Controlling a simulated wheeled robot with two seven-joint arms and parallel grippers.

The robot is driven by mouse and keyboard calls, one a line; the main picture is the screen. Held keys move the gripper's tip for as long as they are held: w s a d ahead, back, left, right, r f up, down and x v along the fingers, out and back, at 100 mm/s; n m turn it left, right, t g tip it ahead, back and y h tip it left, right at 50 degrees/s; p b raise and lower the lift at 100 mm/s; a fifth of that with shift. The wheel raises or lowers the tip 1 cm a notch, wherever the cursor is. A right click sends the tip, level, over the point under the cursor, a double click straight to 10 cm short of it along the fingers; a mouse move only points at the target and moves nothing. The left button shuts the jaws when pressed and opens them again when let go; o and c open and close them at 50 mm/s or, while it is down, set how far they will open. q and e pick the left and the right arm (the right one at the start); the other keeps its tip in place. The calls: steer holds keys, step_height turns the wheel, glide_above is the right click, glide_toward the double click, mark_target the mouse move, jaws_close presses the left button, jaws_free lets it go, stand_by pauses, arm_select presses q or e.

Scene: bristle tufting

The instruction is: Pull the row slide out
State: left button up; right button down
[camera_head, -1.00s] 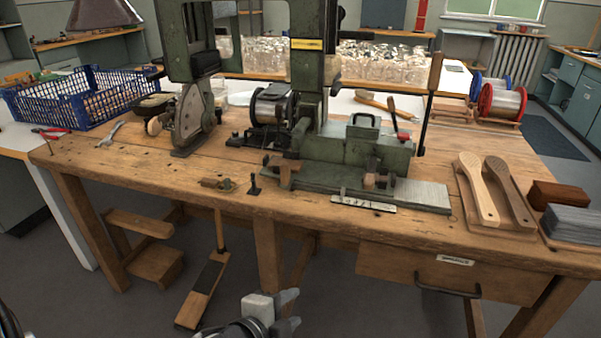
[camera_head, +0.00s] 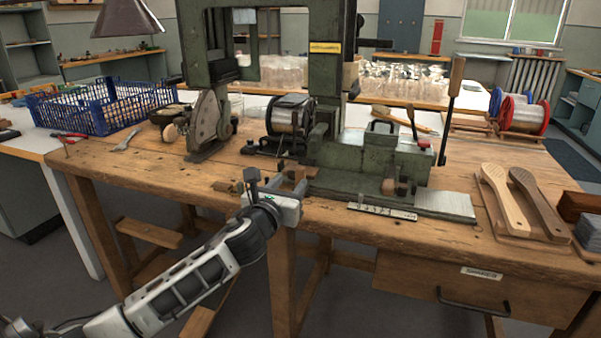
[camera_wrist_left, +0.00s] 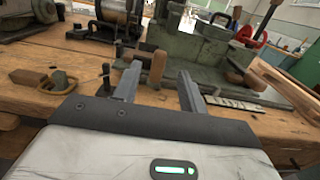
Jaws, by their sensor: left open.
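The green machine (camera_head: 350,155) stands on the wooden bench, with a grey slide bed (camera_head: 445,204) along its front. A wooden handle stands at the left end of the bed; it shows clearly in the left wrist view (camera_wrist_left: 157,66). My left gripper (camera_head: 286,184) is open at the bench's front edge, just in front of this handle. In the left wrist view the handle appears between the two fingertips (camera_wrist_left: 157,82), beyond them; I cannot tell whether they touch it. In the head view the gripper partly hides the handle. My right gripper is not in view.
A small black knob (camera_wrist_left: 105,72) stands just left of the fingers, and a small wood and brass piece (camera_head: 228,186) lies further left. A marked metal strip (camera_head: 382,211) lies to the right. Two wooden brush bodies (camera_head: 520,200) lie at the right.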

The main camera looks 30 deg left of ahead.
mark_target(299, 172)
arm_select(q)
steer(key=x, duration=0.6)
steer(key=shift+w+b, duration=0.25)
steer(key=shift+b, duration=0.1)
steer(key=shift+x, duration=0.75)
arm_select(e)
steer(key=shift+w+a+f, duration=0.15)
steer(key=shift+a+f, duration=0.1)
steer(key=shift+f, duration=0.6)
arm_select(q)
steer(key=shift+c, duration=0.3)
